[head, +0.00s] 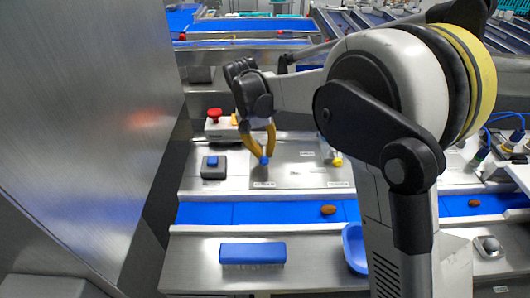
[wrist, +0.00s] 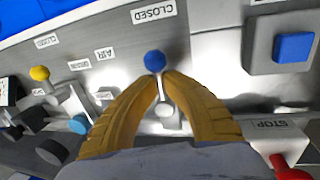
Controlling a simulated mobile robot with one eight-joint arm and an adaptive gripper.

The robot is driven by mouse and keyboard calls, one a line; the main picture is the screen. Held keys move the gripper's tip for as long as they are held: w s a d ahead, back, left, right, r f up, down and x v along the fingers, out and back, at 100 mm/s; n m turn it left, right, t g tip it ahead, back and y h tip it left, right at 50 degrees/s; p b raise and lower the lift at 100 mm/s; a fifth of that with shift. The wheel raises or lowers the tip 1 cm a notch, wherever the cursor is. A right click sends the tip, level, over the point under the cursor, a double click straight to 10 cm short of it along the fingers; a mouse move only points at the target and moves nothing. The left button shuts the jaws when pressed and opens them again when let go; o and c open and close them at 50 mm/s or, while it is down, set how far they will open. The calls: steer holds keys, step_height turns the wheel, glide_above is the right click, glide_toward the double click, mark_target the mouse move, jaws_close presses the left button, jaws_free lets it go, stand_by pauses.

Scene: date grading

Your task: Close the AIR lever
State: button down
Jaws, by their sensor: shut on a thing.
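A lever with a blue ball knob (head: 264,161) stands on the steel panel; the knob also shows in the wrist view (wrist: 155,61). An AIR label (wrist: 104,53) lies to its left in the wrist view. My gripper (head: 263,150) reaches down from above, its yellow fingers (wrist: 164,80) shut on the lever just below the knob. The knob points towards a CLOSED label (wrist: 152,14), with a gap between them. The lever's pale pivot (wrist: 165,108) shows between the fingers.
A second lever with a yellow knob (head: 337,160) stands to the right. A blue push-button box (head: 213,167) and a red stop button (head: 214,114) stand to the left. In front runs a blue belt (head: 265,212) with a date (head: 328,210); a blue brush (head: 252,253) lies nearer.

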stand_by(0.4)
steer(key=c, duration=1.5)
jaws_free()
steer(key=shift+c, duration=0.2)
step_height(320, 180, up, 12)
steer(key=a, duration=0.2)
steer(key=shift+a+f, duration=0.15)
steer(key=shift+a, duration=0.05)
